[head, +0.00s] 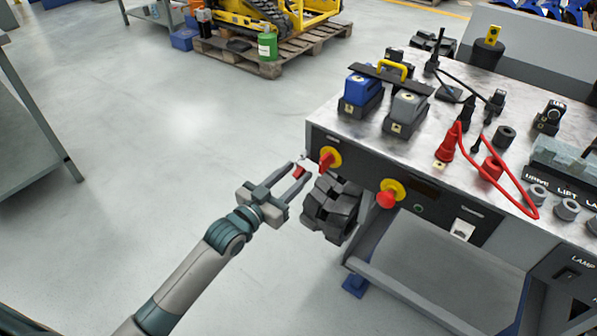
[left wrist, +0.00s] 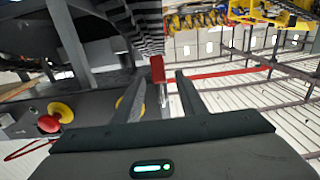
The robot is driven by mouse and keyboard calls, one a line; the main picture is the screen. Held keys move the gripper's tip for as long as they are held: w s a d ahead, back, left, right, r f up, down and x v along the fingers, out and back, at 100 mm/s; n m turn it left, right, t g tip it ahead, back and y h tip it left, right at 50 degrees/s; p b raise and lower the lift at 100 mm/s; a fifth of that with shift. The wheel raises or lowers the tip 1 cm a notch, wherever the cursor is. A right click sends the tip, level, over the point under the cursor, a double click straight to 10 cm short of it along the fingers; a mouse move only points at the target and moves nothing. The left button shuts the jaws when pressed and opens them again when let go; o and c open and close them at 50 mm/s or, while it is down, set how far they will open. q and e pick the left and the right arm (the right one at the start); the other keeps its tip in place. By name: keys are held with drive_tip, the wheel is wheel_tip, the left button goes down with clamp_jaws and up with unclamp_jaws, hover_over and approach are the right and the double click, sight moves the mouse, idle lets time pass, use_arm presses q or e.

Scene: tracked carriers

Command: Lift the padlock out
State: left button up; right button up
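The small red padlock (head: 299,172) is beside the red and yellow rotary switch (head: 328,159) at the bench's left front corner. A small pale piece shows above it, but how it is attached cannot be made out. My left gripper (head: 301,170) is open, with its fingertips around the padlock. In the left wrist view the padlock (left wrist: 157,70) appears between the fingertips, nearer the left finger, with a gap towards the right one. The switch is mostly hidden there behind the left finger. My right gripper is not in view.
A dark blocky track-like part (head: 331,208) hangs just right of my left gripper, below the switch. A red push button (head: 387,199) on yellow is farther right on the panel. Blue and grey battery-like blocks stand on the bench top (head: 330,109).

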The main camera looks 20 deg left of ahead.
use_arm(q)
drive_tip(key=shift+x, duration=1.05)
clamp_jaws()
drive_tip(key=shift+r, duration=0.25)
